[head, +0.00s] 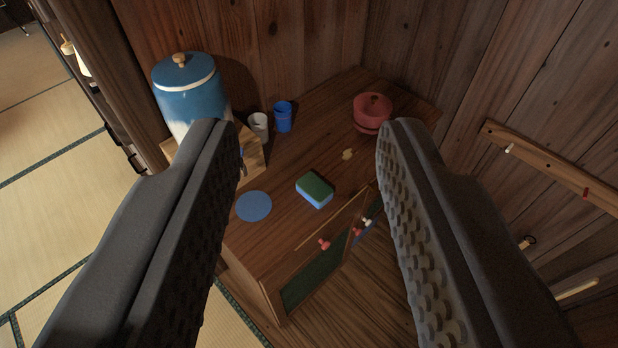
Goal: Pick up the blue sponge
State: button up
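The blue sponge (314,191) has a dark green top and blue sides. It lies on the top of a wooden cabinet (315,135), near the cabinet's front edge. My gripper (303,127) is open, with its two dark textured fingers wide apart at the left and right of the view. The sponge shows in the gap between the fingers, below and beyond them. Nothing is held, and the sponge is fully visible.
A round blue coaster (254,206) lies left of the sponge. Behind stand a blue cup (283,117), a white cup (258,125), a large blue jar (188,92) on a wooden stand, and a red pot (373,110). Wooden walls close off the back and right.

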aim_at(313, 188)
jog(key=i, duration=0.3)
jog(key=z, duration=0.05)
jog(key=k, duration=0.45)
jog(key=u, duration=0.55)
jog(key=i, duration=1.15)
jog(key=z, duration=0.3)
